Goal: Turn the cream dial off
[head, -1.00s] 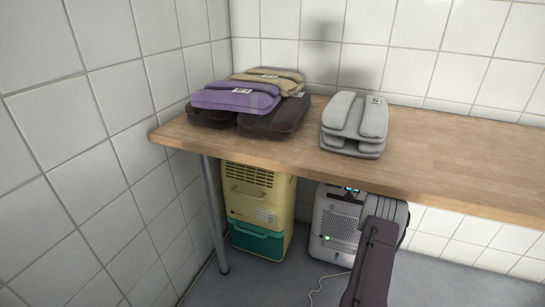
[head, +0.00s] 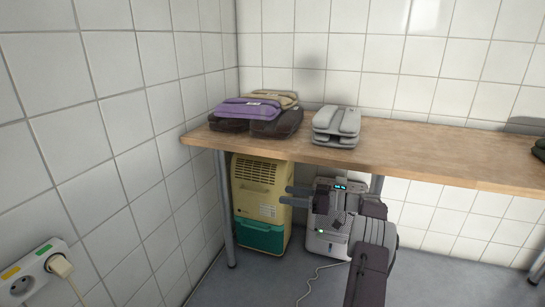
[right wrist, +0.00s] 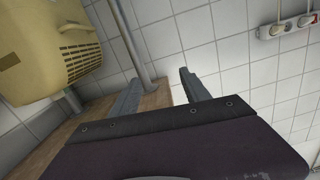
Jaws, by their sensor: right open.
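I cannot make out a cream dial in either view. A cream appliance (head: 259,185) with a vented upper part and a teal lower tank (head: 258,236) stands on the floor under the wooden table. Its vented casing also shows in the right wrist view (right wrist: 55,50), at upper left. My right gripper (head: 288,196) is open and empty, its fingers pointing left beside the cream appliance's right edge. In the right wrist view its two fingers (right wrist: 160,77) are apart with nothing between them. My left gripper is not in view.
A grey-white machine (head: 322,240) with a lit display stands behind my right arm, partly hidden. The wooden table (head: 430,155) overhangs both, with metal legs (head: 226,205). Folded textiles (head: 250,108) lie on top. A wall socket strip (head: 35,275) holds a cream plug. A cable lies on the floor.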

